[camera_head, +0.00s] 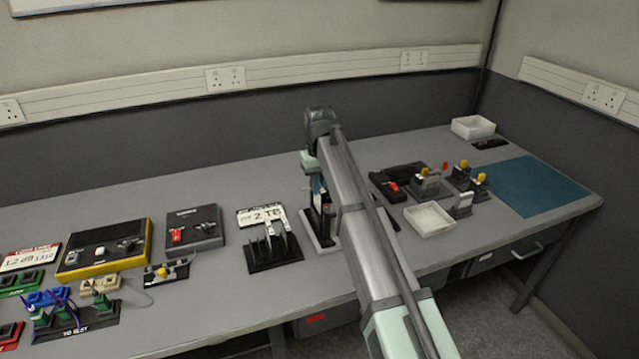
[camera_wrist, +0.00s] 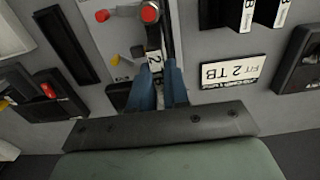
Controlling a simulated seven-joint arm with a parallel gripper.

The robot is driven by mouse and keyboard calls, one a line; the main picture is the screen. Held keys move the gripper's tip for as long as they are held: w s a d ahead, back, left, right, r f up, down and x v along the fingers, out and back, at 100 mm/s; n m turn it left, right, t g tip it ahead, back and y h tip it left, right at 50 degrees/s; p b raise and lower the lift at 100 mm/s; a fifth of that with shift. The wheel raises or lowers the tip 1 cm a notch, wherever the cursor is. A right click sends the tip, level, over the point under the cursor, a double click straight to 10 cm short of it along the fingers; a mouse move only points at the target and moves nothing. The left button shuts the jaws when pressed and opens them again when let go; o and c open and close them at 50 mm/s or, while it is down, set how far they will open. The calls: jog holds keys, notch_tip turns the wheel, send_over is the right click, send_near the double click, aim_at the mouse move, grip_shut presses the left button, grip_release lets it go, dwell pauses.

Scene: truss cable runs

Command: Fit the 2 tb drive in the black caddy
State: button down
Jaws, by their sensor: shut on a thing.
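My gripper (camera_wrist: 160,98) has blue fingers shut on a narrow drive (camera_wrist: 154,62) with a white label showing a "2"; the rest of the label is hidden. In the head view my gripper (camera_head: 317,184) points down over an upright black caddy (camera_head: 318,226) on a grey base, partly hidden by my arm. In the wrist view a dark upright part with a red tip, apparently the caddy (camera_wrist: 166,28), stands right beside the drive. I cannot tell whether the drive is inside it. A "FIT 2 TB" sign (camera_head: 262,215) also shows in the wrist view (camera_wrist: 230,72).
A black rack (camera_head: 274,254) with white-labelled drives stands left of the caddy. A black unit with a red switch (camera_head: 192,230) is farther left. A white tray (camera_head: 429,219) and several yellow-topped fixtures stand to the right. The blue mat (camera_head: 537,186) is clear.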

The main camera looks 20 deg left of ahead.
aim_at(319, 199)
jog(key=shift+f, duration=0.2)
dwell(0.5)
jog(key=shift+f, duration=0.35)
jog(key=shift+f, duration=0.65)
jog(key=shift+f, duration=0.7)
jog(key=shift+f, duration=0.7)
dwell(0.5)
jog(key=c, duration=0.7)
grip_release()
jog(key=shift+r, duration=0.1)
